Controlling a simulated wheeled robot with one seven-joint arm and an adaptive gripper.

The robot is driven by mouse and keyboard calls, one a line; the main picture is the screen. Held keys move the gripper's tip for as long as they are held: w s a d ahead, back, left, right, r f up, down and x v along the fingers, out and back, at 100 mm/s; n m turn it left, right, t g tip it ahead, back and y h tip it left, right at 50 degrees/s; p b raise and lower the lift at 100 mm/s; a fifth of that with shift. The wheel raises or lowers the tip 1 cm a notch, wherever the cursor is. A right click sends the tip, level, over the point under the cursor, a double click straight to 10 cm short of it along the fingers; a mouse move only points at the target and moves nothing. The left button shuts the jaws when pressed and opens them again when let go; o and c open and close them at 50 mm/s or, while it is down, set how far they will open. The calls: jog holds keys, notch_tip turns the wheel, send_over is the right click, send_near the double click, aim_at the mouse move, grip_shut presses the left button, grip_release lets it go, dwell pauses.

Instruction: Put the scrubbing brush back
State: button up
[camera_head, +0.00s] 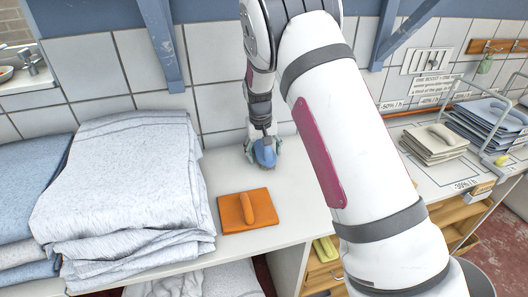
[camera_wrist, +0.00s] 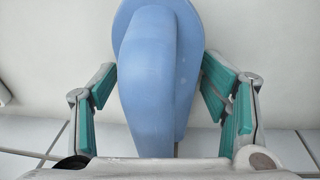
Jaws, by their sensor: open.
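A blue object with a rounded body and a raised ridge-like handle, likely the scrubbing brush (camera_head: 265,153), is on the white counter near the tiled wall. In the wrist view the blue brush (camera_wrist: 158,60) fills the middle. My gripper (camera_wrist: 160,88) is open, with one green-padded finger on each side of the brush. A gap shows between the pads and the brush on both sides. In the head view my gripper (camera_head: 263,146) points down over it and hides part of it. Its bristles are not visible.
An orange pad with a handle (camera_head: 245,210) lies on the white counter (camera_head: 226,172) in front of the brush. Folded pale linen (camera_head: 130,180) is stacked left. Beige cloths (camera_head: 434,143) and a wire rack with blue cloths (camera_head: 487,122) stand right, beyond my arm.

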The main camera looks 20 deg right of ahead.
jog(key=r, duration=0.4)
jog(key=s+a+r, duration=0.1)
jog(key=r, duration=0.7)
jog(key=shift+s+a+r, duration=0.15)
jog(key=shift+s+r, duration=0.1)
